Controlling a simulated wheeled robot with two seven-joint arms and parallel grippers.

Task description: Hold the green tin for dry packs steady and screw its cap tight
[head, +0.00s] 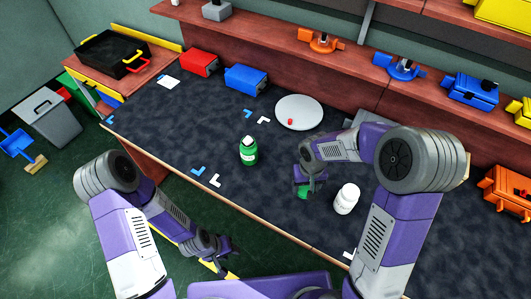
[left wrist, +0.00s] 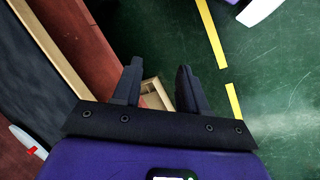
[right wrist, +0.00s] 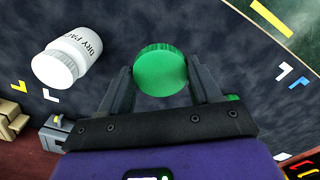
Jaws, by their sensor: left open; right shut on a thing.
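My right gripper (head: 306,186) is shut on a green cap (right wrist: 160,70), round with a ribbed edge, above the dark table. The cap also shows below the fingers in the head view (head: 302,193). A white jar (head: 346,198) stands beside it, to the right; its label in the right wrist view (right wrist: 62,60) begins "DRY PA". A green container (head: 248,153) with a pale label stands upright further left; I cannot read its label. My left gripper (head: 226,264) is open and empty, off the table's front edge over the floor, as the left wrist view (left wrist: 158,75) shows.
A round white plate (head: 299,112) with a small red piece (head: 290,122) lies behind. Red (head: 199,62) and blue (head: 246,78) boxes stand at the back. Blue and white corner marks lie on the table. The table's left front area is clear.

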